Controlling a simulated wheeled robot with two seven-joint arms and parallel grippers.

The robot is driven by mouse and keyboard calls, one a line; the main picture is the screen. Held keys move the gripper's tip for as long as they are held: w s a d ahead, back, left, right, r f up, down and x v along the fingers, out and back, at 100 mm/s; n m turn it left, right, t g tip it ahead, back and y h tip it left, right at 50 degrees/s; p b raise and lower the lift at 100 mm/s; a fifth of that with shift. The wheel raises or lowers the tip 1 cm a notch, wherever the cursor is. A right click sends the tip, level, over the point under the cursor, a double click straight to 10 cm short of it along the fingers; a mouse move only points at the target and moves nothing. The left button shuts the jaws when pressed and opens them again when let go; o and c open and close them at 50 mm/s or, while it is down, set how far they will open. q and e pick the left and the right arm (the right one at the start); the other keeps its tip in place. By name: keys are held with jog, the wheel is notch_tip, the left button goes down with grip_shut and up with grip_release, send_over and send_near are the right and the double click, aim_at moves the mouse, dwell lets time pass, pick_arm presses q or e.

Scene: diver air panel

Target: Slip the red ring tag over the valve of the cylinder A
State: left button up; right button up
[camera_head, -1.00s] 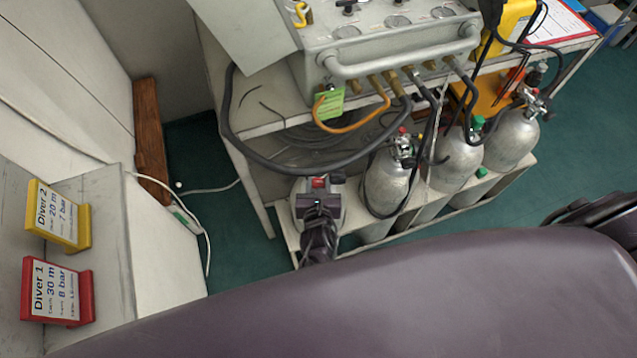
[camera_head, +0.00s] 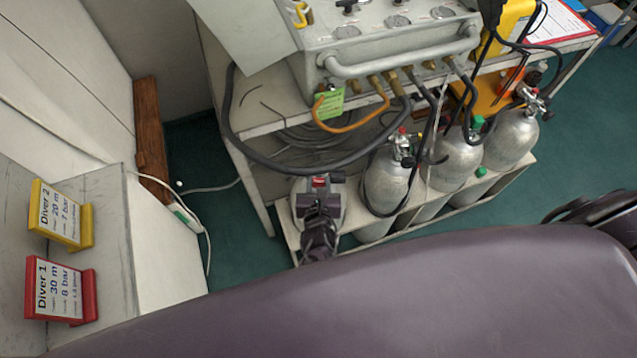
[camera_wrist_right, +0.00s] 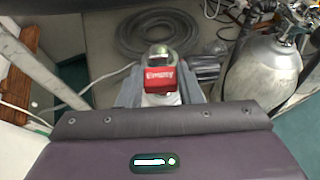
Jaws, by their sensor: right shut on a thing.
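My right gripper (camera_head: 320,187) is shut on the red ring tag (camera_head: 319,181), over the top of the leftmost cylinder (camera_head: 299,199) in the low rack. In the right wrist view the red tag (camera_wrist_right: 160,78) with white lettering sits between the grey fingers of the right gripper (camera_wrist_right: 160,92). A rounded greyish top shows just behind the tag. The gripper and tag hide most of this cylinder and its valve, and I cannot tell whether the ring is around the valve. No letter on the cylinder is readable. My left gripper is not in view.
Several silver cylinders stand to the right, the nearest (camera_head: 387,181) with a valve and dark hose. The hose (camera_head: 300,172) loops above the gripper from the air panel (camera_head: 390,50). Coiled hose (camera_wrist_right: 158,35) lies behind. Green floor (camera_head: 235,230) is open at left.

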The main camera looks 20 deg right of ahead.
jog(key=shift+f, duration=0.45)
jog(key=o, duration=1)
jog(key=shift+o, duration=0.2)
jog(key=v, duration=0.7)
jog(key=shift+s+a+r, duration=0.15)
jog(key=shift+s+r, duration=0.05)
jog(key=shift+s, duration=0.1)
